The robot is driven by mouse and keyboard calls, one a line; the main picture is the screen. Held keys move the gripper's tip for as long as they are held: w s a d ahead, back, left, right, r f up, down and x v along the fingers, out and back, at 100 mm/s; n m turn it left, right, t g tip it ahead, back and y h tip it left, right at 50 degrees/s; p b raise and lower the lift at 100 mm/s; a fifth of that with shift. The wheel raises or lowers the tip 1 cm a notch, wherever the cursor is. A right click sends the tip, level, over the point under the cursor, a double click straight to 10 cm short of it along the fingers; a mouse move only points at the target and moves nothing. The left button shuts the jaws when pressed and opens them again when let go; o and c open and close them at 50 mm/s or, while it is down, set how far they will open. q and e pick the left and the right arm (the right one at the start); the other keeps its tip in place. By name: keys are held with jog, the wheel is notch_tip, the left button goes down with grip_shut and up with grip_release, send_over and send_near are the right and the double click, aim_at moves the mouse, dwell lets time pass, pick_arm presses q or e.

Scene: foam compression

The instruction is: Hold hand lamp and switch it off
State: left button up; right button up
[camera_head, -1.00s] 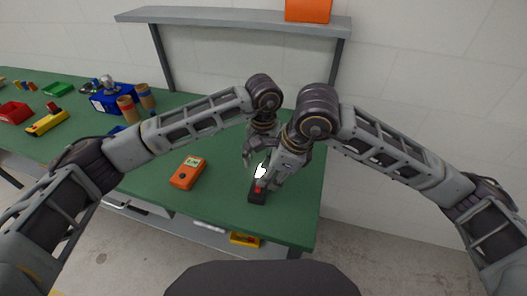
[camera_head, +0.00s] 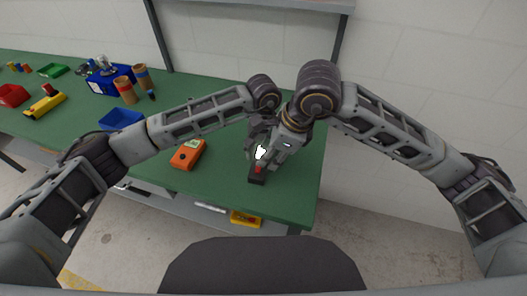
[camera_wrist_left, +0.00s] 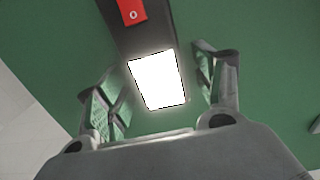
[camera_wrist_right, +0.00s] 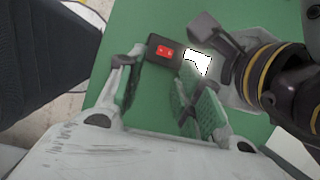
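The hand lamp (camera_head: 256,179) is a dark bar with a red switch and a glowing white panel, lying on the green table near its front right. The left wrist view shows the lit panel (camera_wrist_left: 158,80) and the red switch (camera_wrist_left: 132,11), marked "0". My left gripper (camera_wrist_left: 155,75) is open, with one finger on each side of the lit end and gaps visible. My right gripper (camera_wrist_right: 163,88) is open and empty near the lamp; the red switch (camera_wrist_right: 165,51) shows just beyond its fingers. In the head view both grippers crowd over the lamp and partly hide it.
An orange meter (camera_head: 187,155) lies left of the lamp. Blue bins, brown cylinders (camera_head: 126,91) and a yellow tool (camera_head: 45,105) stand farther left on the table (camera_head: 222,178). The table's front and right edges are close to the lamp.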

pick_arm(q)
jog(key=c, duration=0.9)
jog(key=shift+c, duration=0.5)
pick_arm(e)
jog(key=c, duration=0.4)
jog(key=shift+s+f+m, duration=0.1)
jog(key=shift+m, duration=0.2)
grip_shut()
jog(key=d+f+m+y, duration=0.1)
jog(key=d+m+y, duration=0.1)
jog(key=m, duration=0.9)
jog(key=d+f+m+t+y, duration=0.1)
jog(key=m+y, duration=0.4)
jog(key=m, duration=0.7)
jog(key=d+f+m+t+y, duration=0.1)
jog(key=d+m+y, duration=0.3)
jog(key=m, duration=0.8)
jog(key=shift+w+d+f, duration=0.25)
jog(key=shift+d+f, duration=0.2)
jog(key=shift+f, duration=0.35)
